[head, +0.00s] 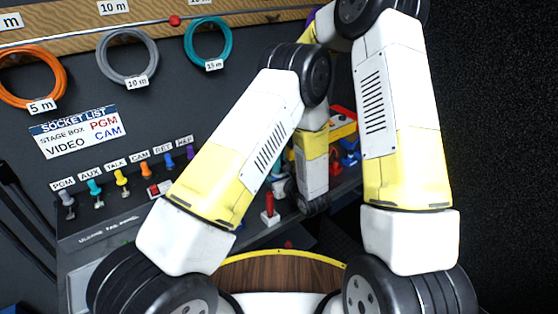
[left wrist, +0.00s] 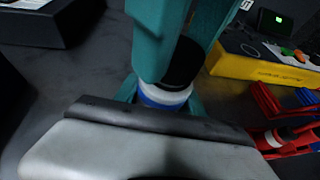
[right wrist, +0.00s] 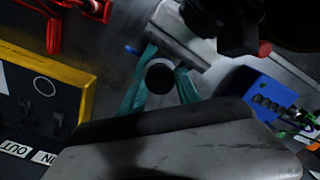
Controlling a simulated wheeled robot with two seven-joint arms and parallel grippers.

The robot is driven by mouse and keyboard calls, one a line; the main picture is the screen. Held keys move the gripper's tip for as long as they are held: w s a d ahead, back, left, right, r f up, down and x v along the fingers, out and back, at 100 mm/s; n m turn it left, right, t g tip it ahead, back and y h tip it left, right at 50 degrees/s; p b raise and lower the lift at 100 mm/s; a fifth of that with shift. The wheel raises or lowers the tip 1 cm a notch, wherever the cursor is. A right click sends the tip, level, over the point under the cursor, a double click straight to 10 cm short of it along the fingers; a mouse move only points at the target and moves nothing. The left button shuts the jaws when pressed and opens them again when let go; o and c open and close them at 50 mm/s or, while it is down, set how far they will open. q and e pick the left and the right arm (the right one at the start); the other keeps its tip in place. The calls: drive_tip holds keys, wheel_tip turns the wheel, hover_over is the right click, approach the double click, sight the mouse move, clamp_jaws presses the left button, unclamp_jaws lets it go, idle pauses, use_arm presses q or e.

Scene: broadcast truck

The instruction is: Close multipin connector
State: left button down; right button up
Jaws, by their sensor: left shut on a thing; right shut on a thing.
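The multipin connector is in two parts, close in line between my grippers. In the left wrist view, a blue and white ringed part (left wrist: 165,96) sits between the teal fingers of my left gripper (left wrist: 160,100). A black round part (left wrist: 184,64) meets it from above, between the larger teal fingers of my right gripper (left wrist: 180,35). In the right wrist view, my right gripper (right wrist: 161,85) is shut around the black part (right wrist: 160,77), seen end on. Whether the halves are fully mated is hidden. In the head view my arms cover most of this.
Coiled cables (head: 130,56) hang behind. A yellow-edged box (left wrist: 262,66) and red stands (left wrist: 283,118) are close by. A blue box (right wrist: 262,93) is at the right.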

drive_tip(key=m, duration=0.7)
drive_tip(key=shift+m, duration=0.3)
drive_tip(key=o, duration=1.3)
drive_tip(key=shift+r, duration=0.15)
